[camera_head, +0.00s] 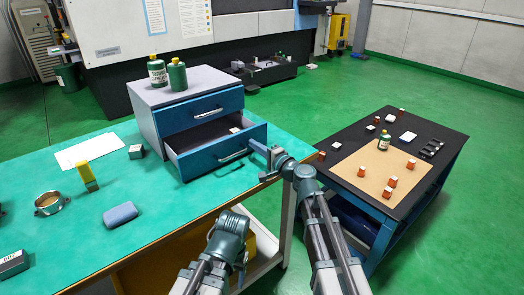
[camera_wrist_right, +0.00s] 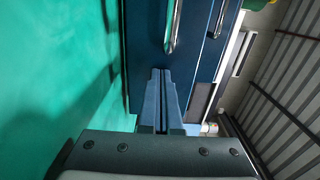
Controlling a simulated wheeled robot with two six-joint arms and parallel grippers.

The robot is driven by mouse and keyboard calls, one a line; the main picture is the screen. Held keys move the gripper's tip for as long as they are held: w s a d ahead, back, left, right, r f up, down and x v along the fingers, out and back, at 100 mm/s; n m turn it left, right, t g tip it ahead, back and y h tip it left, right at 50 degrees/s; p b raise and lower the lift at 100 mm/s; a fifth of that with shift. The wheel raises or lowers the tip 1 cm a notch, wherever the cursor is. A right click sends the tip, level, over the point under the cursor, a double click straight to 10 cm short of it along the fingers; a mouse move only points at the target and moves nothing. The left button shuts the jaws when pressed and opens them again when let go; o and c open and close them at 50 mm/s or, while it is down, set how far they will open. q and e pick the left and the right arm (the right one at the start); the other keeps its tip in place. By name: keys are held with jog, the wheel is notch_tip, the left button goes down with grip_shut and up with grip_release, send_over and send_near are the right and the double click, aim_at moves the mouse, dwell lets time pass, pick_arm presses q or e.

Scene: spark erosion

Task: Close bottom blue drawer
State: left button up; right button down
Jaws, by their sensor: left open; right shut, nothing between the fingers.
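The bottom blue drawer (camera_head: 218,156) is pulled out of the grey cabinet (camera_head: 146,92) on the teal bench, with a small light block (camera_head: 234,130) inside. The top blue drawer (camera_head: 203,111) is shut. My right gripper (camera_head: 261,149) is shut and empty at the right end of the bottom drawer's front. In the right wrist view its closed fingers (camera_wrist_right: 160,78) point at the blue drawer front (camera_wrist_right: 146,45), beside the handle (camera_wrist_right: 172,28). I cannot tell whether they touch it. My left gripper (camera_head: 232,219) is open and empty, low over the bench edge, away from the drawer.
Two green bottles (camera_head: 167,73) stand on the cabinet. A yellow-topped block (camera_head: 86,175), a blue-grey block (camera_head: 120,214) and a ring (camera_head: 49,203) lie on the bench at left. A black table (camera_head: 445,137) with small items stands at right.

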aim_at(233, 130)
jog(key=x, duration=1.3)
jog(key=shift+w+a, duration=0.1)
jog(key=shift+w, duration=0.2)
jog(key=shift+w+a+r, duration=0.1)
jog(key=shift+w, duration=0.05)
